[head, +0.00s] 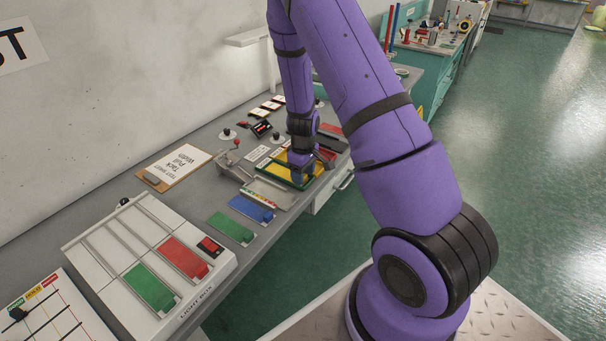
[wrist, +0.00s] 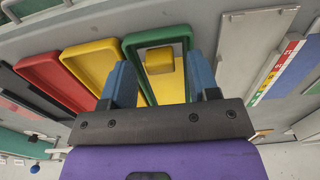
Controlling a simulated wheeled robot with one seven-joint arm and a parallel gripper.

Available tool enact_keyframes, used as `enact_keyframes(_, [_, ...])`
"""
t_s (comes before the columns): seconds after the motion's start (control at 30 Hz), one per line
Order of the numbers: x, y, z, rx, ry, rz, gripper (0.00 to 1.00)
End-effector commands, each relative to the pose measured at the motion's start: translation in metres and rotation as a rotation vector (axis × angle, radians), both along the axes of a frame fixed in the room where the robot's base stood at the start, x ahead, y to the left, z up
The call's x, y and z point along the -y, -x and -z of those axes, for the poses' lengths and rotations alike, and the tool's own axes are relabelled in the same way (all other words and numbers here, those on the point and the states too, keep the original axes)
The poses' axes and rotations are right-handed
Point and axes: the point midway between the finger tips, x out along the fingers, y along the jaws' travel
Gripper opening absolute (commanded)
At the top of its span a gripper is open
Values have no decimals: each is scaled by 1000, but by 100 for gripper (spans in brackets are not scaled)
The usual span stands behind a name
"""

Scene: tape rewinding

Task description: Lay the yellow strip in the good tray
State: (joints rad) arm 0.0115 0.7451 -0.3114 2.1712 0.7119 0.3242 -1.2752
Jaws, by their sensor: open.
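The yellow strip (wrist: 167,88) lies in the green-rimmed tray (wrist: 134,42), with its raised yellow block (wrist: 159,62) facing up. I take this green tray to be the good tray, but no label on it can be read. My gripper (wrist: 161,66) is open, its two blue fingers apart on either side of the block in the picture. I see no finger touching the block. In the head view my gripper (head: 303,172) is low over the tray, and my arm hides part of it.
In the wrist view a yellow tray (wrist: 95,48) and a red tray (wrist: 40,70) stand left of the green one. A grey plate (wrist: 248,50) lies to the right. In the head view, blue (head: 250,208) and green (head: 230,227) strips and a light box (head: 122,262) lie nearer.

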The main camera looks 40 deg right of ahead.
Motion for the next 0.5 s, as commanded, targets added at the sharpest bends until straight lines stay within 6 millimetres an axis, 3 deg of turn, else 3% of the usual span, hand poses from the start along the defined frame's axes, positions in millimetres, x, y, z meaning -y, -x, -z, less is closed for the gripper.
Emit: enact_keyframes(0.5, [-1, -1, -93, 3, 0, -3, 54])
